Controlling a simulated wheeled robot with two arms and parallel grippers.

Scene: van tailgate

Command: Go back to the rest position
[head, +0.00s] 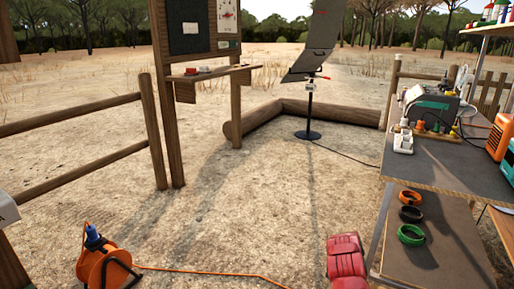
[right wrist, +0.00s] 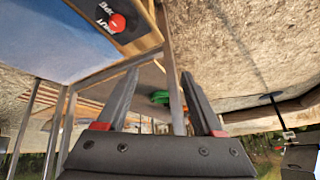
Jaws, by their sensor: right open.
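My right gripper (right wrist: 159,74) shows in the right wrist view. Its two dark fingers stand apart, with red pieces at their bases, and nothing is between them in grasp. A green coil (right wrist: 160,97) shows beyond the fingers, apart from them. The right wrist picture appears turned over, with trees along its bottom. Neither gripper can be made out in the head view, and my left gripper shows in no view.
A workbench (head: 437,165) with a lower shelf holding coils (head: 411,235) stands at right. An orange cable reel (head: 104,265) is at lower left, its cable crossing the ground. A red object (head: 346,258) is beside the bench. Wooden fence (head: 75,118) is at left. The middle ground is mostly clear.

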